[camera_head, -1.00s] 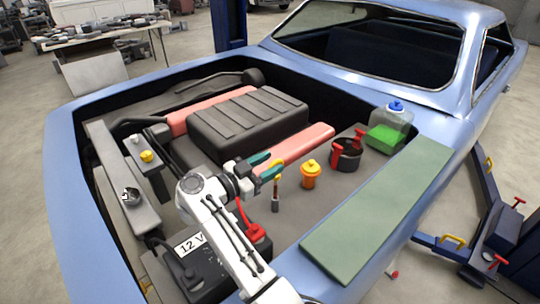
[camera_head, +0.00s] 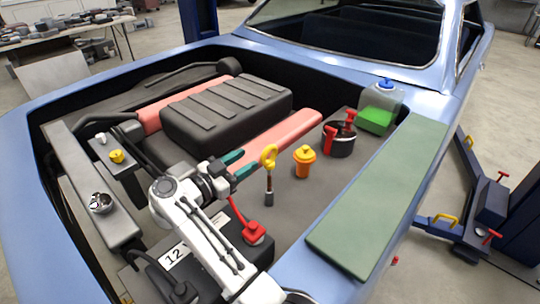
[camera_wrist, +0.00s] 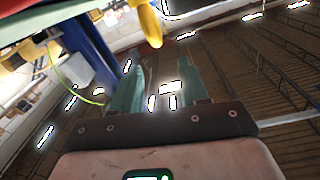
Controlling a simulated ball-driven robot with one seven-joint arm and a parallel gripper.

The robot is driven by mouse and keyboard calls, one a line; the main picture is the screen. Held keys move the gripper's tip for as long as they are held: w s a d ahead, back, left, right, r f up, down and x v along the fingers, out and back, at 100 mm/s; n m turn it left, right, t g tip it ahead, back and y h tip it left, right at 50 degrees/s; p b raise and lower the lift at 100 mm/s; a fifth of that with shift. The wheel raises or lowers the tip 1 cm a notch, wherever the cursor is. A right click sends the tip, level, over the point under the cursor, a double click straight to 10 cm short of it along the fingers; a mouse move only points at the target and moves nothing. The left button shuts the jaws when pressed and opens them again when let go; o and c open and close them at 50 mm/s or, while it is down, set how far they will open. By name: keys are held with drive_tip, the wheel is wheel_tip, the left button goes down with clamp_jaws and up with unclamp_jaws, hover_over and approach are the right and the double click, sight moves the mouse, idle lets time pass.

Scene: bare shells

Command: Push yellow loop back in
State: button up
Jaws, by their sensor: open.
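The yellow loop (camera_head: 269,152) tops a thin upright stem, which stands in a short dark grey tube (camera_head: 268,198) in the engine bay. Some stem shows between loop and tube. My gripper (camera_head: 241,165), with two teal fingers, is just left of the loop, open and empty, pointing toward it. In the wrist view the open fingers (camera_wrist: 158,82) have nothing between them. A yellow piece (camera_wrist: 147,22), likely the loop, shows past the fingertips at the top of that view.
An orange-yellow cap (camera_head: 305,160) stands right of the loop. Beyond are a black pot-like part with red clips (camera_head: 339,138) and a green-filled bottle (camera_head: 379,112). A red clamp (camera_head: 254,232) on the battery sits below my gripper. The black engine cover (camera_head: 225,115) lies behind.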

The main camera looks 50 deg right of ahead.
sight(271, 147)
drive_tip(key=d, duration=0.3)
drive_tip(key=d+p, duration=0.1)
drive_tip(key=d, duration=0.3)
drive_tip(key=d+f, duration=0.1)
drive_tip(key=d, duration=0.2)
drive_tip(key=shift+d+f, duration=0.1)
drive_tip(key=shift+d, duration=0.3)
drive_tip(key=shift+c, duration=0.4)
clamp_jaws()
drive_tip(key=shift+a, duration=0.1)
